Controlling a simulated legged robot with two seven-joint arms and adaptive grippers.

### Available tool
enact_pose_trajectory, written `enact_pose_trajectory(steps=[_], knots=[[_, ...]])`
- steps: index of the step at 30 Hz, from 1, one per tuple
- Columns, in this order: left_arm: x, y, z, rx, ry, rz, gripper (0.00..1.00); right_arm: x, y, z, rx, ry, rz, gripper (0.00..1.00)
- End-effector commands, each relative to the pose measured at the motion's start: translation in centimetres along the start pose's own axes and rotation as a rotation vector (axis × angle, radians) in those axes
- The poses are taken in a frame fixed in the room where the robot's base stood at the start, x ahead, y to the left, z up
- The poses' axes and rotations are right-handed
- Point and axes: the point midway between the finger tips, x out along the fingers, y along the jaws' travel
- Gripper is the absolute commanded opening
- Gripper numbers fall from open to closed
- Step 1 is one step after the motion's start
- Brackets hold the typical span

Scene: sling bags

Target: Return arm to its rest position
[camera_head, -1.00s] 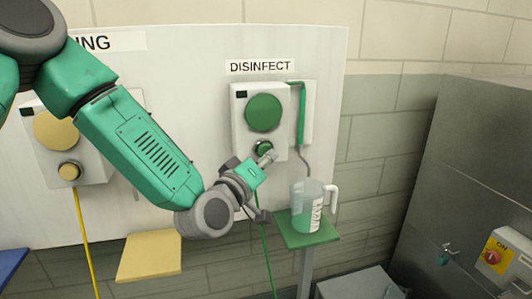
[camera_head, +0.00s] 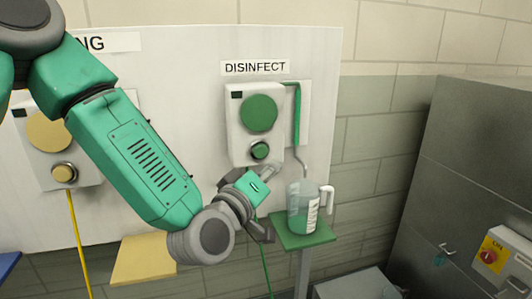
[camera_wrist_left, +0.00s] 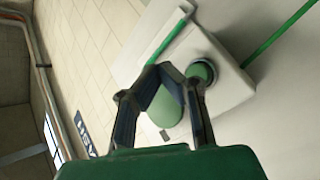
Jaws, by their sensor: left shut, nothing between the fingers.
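My left arm (camera_head: 135,160) reaches in from the left across the wall panel. My left gripper (camera_head: 270,173) is just below the round green button (camera_head: 260,151) on the disinfect dispenser (camera_head: 239,140), apart from the button in the picture. In the left wrist view, the fingertips of the gripper (camera_wrist_left: 166,68) come together with nothing between them, and the dispenser (camera_wrist_left: 240,87) is beyond. My right gripper is not in view.
A yellow shelf (camera_head: 140,260) is below my forearm. A yellow-button dispenser (camera_head: 85,178) is partly behind my arm. A metal cabinet (camera_head: 465,170) stands at right.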

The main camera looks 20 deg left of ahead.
Motion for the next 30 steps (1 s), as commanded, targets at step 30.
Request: enact_pose_trajectory(steps=[30], knots=[[-32.8,-34.6,25.5,0.503,-1.214,-0.696,0.0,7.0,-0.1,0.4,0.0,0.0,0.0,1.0]])
